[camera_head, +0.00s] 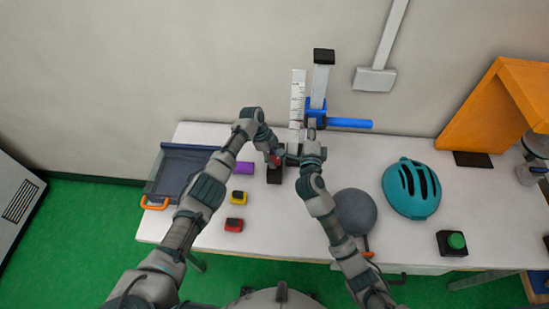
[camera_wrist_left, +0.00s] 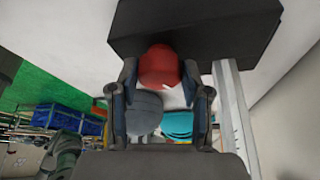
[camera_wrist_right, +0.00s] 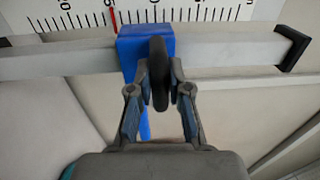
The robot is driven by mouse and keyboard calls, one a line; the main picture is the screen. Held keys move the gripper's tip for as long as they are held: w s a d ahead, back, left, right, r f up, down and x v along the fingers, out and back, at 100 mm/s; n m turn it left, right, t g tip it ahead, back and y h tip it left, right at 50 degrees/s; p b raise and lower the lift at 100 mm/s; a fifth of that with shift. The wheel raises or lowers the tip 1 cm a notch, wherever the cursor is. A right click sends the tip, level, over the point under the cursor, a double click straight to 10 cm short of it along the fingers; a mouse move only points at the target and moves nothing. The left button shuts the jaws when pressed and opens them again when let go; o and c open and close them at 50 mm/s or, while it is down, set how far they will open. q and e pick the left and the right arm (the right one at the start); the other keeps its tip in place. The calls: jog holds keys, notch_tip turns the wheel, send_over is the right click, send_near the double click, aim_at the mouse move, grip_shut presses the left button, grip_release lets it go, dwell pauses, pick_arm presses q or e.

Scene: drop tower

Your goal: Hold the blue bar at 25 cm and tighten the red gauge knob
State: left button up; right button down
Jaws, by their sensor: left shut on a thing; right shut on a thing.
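The blue bar (camera_head: 350,123) juts right from a blue carriage (camera_head: 316,112) on the upright post, beside the white scale (camera_head: 297,98). My right gripper (camera_wrist_right: 160,92) is shut on a black disc (camera_wrist_right: 159,70) at the front of the blue carriage (camera_wrist_right: 135,42). A red mark (camera_wrist_right: 112,16) shows on the scale just left of the carriage; the numbers are cut off. The red gauge knob (camera_wrist_left: 160,66) sits on a black block (camera_wrist_left: 205,30). My left gripper (camera_wrist_left: 158,95) is shut on the knob, low at the post's left side in the head view.
A grey ball (camera_head: 355,212), teal helmet (camera_head: 411,188) and green button (camera_head: 456,241) lie to the right. A blue-grey tray (camera_head: 185,165), purple block (camera_head: 244,168), yellow block (camera_head: 238,197) and red block (camera_head: 233,225) lie left. An orange shelf (camera_head: 495,105) stands far right.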

pick_arm(q)
jog(key=shift+w, duration=0.2)
dwell(0.3)
jog(key=o, duration=1.1)
jog(key=shift+d, duration=0.1)
jog(key=v, duration=1.2)
jog(key=shift+w+d, duration=0.1)
